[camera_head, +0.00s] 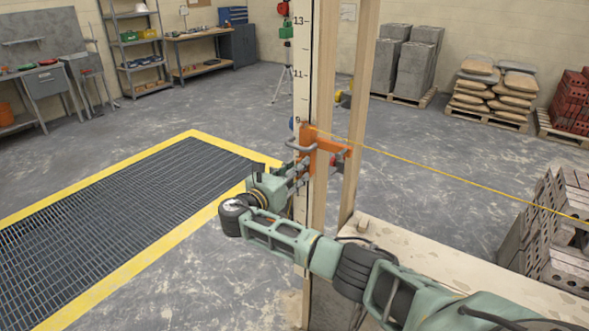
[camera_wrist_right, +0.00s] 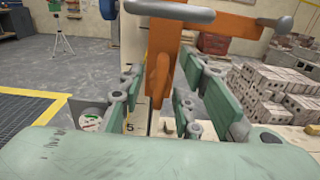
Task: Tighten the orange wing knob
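An orange clamp (camera_head: 308,148) with grey bars sits around the upright marked pole (camera_head: 302,70), beside timber posts. In the right wrist view, an orange lobed piece (camera_wrist_right: 158,75), which looks like the wing knob, hangs below the clamp's orange body (camera_wrist_right: 160,30). My right gripper (camera_head: 300,172) is just below and in front of the clamp. In the wrist view its two green fingers (camera_wrist_right: 160,95) are spread, one on each side of the orange piece, with visible gaps. The knob is hard to make out in the head view. My left gripper is not in view.
A yellow string (camera_head: 440,169) runs right from the clamp. A pale ledge (camera_head: 450,255) lies beneath my right arm, with grey blocks (camera_head: 540,225) beyond. A yellow-edged floor grate (camera_head: 120,210) is at left. Grey bars (camera_wrist_right: 170,10) cross close above the fingers.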

